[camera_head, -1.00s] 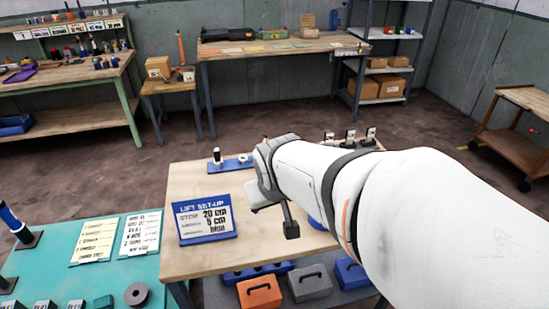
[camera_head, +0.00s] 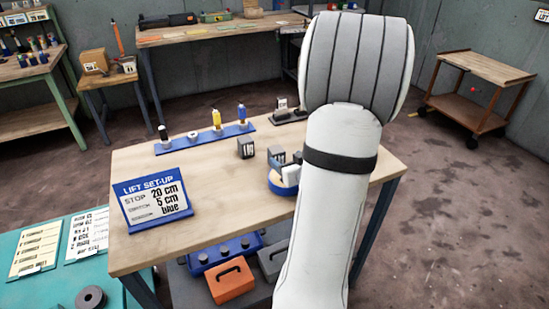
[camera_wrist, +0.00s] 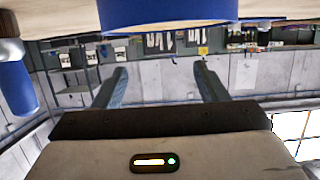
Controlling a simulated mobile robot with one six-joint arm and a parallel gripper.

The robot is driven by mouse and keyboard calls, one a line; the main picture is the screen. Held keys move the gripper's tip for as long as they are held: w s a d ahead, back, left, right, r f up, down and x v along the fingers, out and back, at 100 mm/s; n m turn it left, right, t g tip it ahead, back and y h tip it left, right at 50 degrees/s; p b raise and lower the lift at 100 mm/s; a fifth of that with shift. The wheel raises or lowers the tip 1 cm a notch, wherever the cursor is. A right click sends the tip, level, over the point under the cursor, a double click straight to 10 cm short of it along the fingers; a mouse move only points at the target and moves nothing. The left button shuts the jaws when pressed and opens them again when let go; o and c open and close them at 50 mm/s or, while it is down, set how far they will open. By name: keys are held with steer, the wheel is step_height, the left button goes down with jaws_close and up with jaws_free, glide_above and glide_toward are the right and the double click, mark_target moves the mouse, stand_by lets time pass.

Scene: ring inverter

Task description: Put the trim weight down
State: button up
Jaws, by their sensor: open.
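My gripper (camera_wrist: 161,85) is open in the wrist view, with nothing between its two fingers. In the head view it is hidden behind my own arm. I cannot tell for sure which object is the trim weight. A small dark grey block (camera_head: 246,148) stands on the wooden table (camera_head: 190,232). A second grey block (camera_head: 276,157) stands to its right, by a round blue-and-white base (camera_head: 283,188) that my arm partly covers. In the wrist view, which looks upside down, a blue rounded object (camera_wrist: 165,12) fills the top middle, beyond the fingers.
A blue rack (camera_head: 205,138) with several upright pieces lies along the table's back edge. A sign (camera_head: 155,198) stands at the left front. An orange box (camera_head: 231,281) sits on the lower shelf. The table's left middle is clear. A wooden cart (camera_head: 485,80) stands at the back right.

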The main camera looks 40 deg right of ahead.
mark_target(279, 152)
steer(key=x, duration=0.6)
steer(key=shift+w+f+p, duration=0.15)
steer(key=shift+w+p, duration=0.05)
steer(key=shift+p, duration=0.1)
steer(key=shift+d, duration=0.1)
jaws_close()
stand_by(0.6)
